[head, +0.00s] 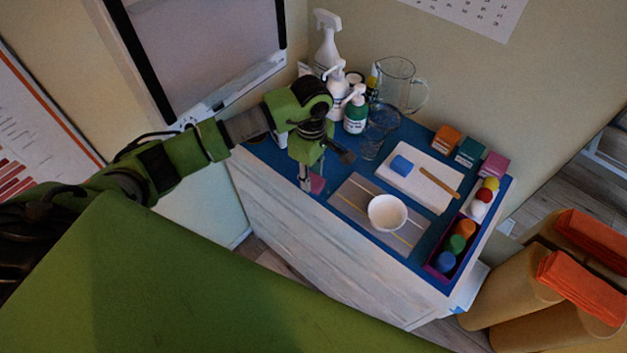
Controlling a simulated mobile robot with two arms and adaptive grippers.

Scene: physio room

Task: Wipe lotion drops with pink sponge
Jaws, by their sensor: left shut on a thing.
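My left gripper (310,181) points down at the front left part of the blue table top (420,135). It is shut on the pink sponge (319,184), which shows at its fingertips close to the table surface. I cannot tell if the sponge touches the table. I cannot make out any lotion drops; the gripper and arm may hide some of the surface. A green and white pump bottle (356,112) stands behind the gripper. My right gripper is not in view.
A grey mat with a white bowl (387,212) lies right of the gripper. Behind are a white board with a blue block (401,165), a glass pitcher (398,84) and a spray bottle (327,42). A tray of coloured balls (437,275) lines the right edge.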

